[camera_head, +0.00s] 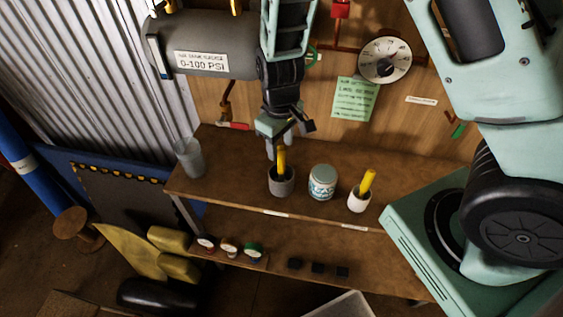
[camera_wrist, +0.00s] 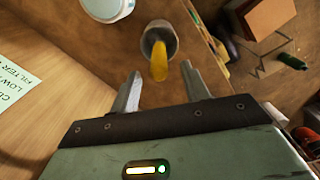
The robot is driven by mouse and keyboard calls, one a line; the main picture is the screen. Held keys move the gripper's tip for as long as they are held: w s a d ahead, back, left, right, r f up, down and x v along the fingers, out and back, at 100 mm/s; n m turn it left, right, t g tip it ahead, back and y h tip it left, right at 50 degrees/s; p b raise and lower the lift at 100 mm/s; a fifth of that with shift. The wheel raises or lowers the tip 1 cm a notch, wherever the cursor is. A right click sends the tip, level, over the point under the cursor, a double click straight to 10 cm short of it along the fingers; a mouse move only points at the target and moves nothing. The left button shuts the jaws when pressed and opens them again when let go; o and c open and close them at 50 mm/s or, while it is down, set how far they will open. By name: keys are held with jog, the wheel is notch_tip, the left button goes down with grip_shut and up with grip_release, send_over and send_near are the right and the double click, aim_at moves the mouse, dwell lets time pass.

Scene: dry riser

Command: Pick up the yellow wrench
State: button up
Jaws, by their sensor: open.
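Two yellow handles stand in cups on the upper wooden shelf; I cannot tell which is the wrench. One yellow handle (camera_head: 281,160) stands upright in a grey cup (camera_head: 283,184). The other yellow handle (camera_head: 367,180) leans in a white cup (camera_head: 358,203) farther right. My gripper (camera_head: 278,150) is just above the grey cup, pointing down, beside the top of its handle. In the wrist view my gripper (camera_wrist: 163,88) is open and empty. The yellow handle (camera_wrist: 159,62) in the grey cup (camera_wrist: 160,31) shows just beyond and between the fingertips. The lower ends are hidden in the cups.
A pale lidded jar (camera_head: 322,183) stands between the two cups. A clear tumbler (camera_head: 190,158) is at the shelf's left end. A grey tank (camera_head: 205,45) and a gauge (camera_head: 385,60) are on the wall behind. Small gauges (camera_head: 229,246) lie on the lower shelf.

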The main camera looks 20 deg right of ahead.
aim_at(282, 160)
jog(key=shift+s+d+f+p, duration=0.1)
jog(key=shift+f+p, duration=1)
jog(key=shift+f, duration=2.1)
grip_shut()
